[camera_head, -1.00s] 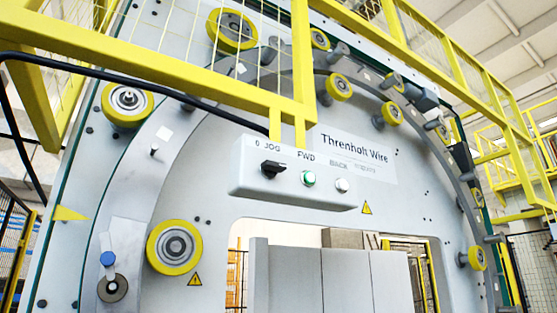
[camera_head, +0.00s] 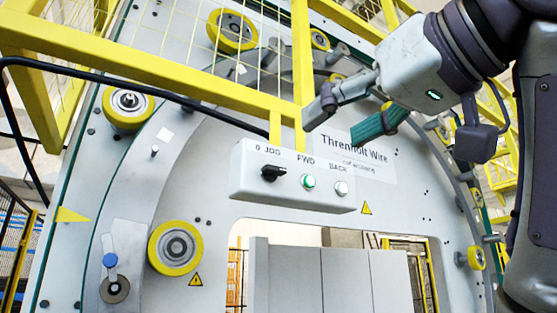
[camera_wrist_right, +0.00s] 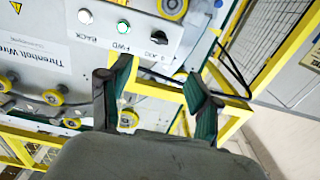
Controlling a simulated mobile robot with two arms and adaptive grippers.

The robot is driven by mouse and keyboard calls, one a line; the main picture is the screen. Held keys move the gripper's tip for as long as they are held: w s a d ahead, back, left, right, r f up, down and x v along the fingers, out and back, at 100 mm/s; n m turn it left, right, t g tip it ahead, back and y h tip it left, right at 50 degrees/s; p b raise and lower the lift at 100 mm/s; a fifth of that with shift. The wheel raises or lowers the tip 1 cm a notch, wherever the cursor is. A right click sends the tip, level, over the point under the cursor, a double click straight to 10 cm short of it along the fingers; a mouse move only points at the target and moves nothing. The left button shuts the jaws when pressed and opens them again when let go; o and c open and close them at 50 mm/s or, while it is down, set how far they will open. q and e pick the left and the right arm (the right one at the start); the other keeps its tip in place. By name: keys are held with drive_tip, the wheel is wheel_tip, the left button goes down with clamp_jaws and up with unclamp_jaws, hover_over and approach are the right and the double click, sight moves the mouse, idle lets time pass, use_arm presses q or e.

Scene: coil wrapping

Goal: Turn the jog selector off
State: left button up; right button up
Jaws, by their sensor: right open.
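The jog selector (camera_head: 272,173) is a black knob under the "0 JOG" lettering, on the left of a grey control box (camera_head: 292,195). Its handle lies roughly sideways; I cannot tell which mark it points at. The selector also shows in the right wrist view (camera_wrist_right: 160,37), beyond the fingers. My right gripper (camera_head: 347,121) is open and empty, with dark teal finger pads, above and to the right of the box, apart from the selector. It also shows in the right wrist view (camera_wrist_right: 158,78). My left gripper is in neither view.
Right of the selector are a green FWD button (camera_head: 308,181) and a white BACK button (camera_head: 341,188). A yellow guard rail (camera_head: 150,70) with mesh runs above the box, its post reaching down to it. A black cable (camera_head: 180,92) crosses at left. Space in front of the box looks clear.

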sight(278, 167)
drive_tip(key=p+x, duration=0.7)
drive_tip(key=x, duration=0.6)
drive_tip(key=shift+d+r, duration=0.1)
drive_tip(key=shift+r, duration=0.05)
drive_tip(key=shift+w+a+f, duration=0.2)
drive_tip(key=shift+w+a, duration=0.1)
drive_tip(key=shift+w, duration=0.3)
drive_tip(key=shift+s, duration=0.1)
drive_tip(key=shift+c, duration=0.6)
drive_tip(key=c, duration=1)
